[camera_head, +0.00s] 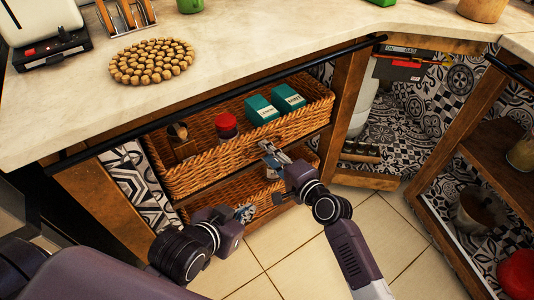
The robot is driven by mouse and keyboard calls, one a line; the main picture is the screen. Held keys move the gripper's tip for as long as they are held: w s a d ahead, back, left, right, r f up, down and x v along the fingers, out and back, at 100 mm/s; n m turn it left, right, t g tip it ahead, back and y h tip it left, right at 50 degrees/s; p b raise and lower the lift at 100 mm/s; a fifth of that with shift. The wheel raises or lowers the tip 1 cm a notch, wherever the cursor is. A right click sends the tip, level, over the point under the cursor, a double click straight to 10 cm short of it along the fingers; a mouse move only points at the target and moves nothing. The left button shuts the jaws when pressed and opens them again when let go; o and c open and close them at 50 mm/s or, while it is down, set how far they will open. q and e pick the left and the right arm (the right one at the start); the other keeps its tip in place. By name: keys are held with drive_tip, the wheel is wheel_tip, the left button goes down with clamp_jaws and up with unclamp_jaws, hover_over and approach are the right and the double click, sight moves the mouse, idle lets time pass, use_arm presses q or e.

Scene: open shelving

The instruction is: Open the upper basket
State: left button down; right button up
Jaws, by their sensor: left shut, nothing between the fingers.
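The upper basket (205,171) is a long woven wicker basket on the shelf under the counter. Its inside and front wall show below the counter edge. It holds two teal boxes (262,109), a red-lidded jar (226,125) and a small brown item at the left. My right gripper (270,152) is at the front wall of the upper basket, right of its middle; its fingers are too small to tell whether they grip the wicker. My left gripper (245,212) is lower, shut and empty, in front of the lower basket (226,193), which is partly hidden by my arms.
A black rail (215,101) runs along the edge of the stone counter (240,40) above the baskets. A wooden post (348,95) stands right of them. An open shelf unit (490,150) is at the far right. Tiled floor (290,260) is free in front.

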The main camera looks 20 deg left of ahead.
drive_tip(key=shift+w+a, duration=0.2)
clamp_jaws()
idle(0.4)
